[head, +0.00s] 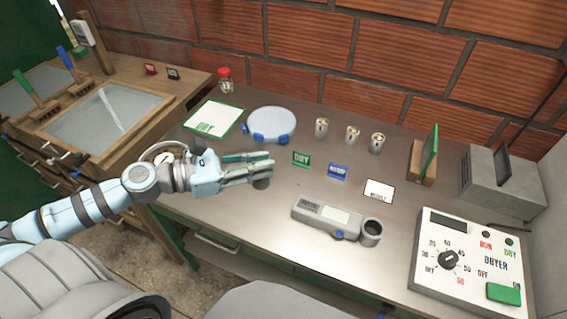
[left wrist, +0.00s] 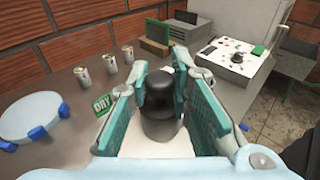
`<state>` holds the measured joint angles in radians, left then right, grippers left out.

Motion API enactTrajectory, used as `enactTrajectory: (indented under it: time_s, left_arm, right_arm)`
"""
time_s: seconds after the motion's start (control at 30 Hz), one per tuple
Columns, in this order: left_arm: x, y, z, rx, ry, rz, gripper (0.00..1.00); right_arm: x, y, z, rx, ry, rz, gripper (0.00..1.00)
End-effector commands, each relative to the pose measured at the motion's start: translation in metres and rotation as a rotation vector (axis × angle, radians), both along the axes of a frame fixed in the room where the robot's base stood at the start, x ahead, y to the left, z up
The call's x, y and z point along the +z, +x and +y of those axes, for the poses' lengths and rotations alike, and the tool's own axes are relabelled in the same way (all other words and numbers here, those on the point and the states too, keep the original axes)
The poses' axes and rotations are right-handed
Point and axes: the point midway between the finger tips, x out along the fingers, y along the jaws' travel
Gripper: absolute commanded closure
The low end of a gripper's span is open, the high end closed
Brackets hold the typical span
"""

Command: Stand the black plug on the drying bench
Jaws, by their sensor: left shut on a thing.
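My left gripper (head: 255,168) is over the left part of the metal-topped bench (head: 270,185), coming in from the left. In the left wrist view, its green-padded fingers (left wrist: 160,98) are shut on the black plug (left wrist: 158,104), a dark rounded piece with a stepped top. I cannot tell how far the plug is above the bench top. My right gripper is not in view.
A grey meter (head: 322,213) with a round cup (head: 371,232) lies in front.

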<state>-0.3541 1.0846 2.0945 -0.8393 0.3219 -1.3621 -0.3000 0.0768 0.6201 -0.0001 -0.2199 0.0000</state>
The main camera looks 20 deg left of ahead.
Motion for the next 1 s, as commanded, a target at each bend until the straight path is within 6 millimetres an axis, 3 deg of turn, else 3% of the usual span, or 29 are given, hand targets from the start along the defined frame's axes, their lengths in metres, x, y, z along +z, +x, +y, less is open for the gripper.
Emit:
enactTrajectory:
  time_s: [0.07,0.2,0.37,0.47,0.7,0.8,1.0]
  left_arm:
    - [-0.008,0.026,0.032,0.096,0.007,-0.002,1.00]
    - [-0.001,0.066,0.091,0.268,0.012,-0.003,1.00]
    - [0.010,0.088,0.130,0.379,0.013,0.000,1.00]
    - [-0.003,0.091,0.137,0.399,0.006,0.000,1.00]
    - [-0.095,0.091,0.136,0.400,0.003,0.005,1.00]
    - [-0.125,0.091,0.136,0.399,0.005,0.005,1.00]
    - [-0.156,0.091,0.136,0.396,0.007,0.003,1.00]
  right_arm:
    - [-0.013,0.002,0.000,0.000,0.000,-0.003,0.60]
    - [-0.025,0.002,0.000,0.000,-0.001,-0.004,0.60]
    - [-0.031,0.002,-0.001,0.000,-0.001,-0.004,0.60]
    - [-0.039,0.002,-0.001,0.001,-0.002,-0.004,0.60]
    - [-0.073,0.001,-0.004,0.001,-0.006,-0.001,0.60]
    - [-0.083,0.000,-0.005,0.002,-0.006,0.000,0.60]
    - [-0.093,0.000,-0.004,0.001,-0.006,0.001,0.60]
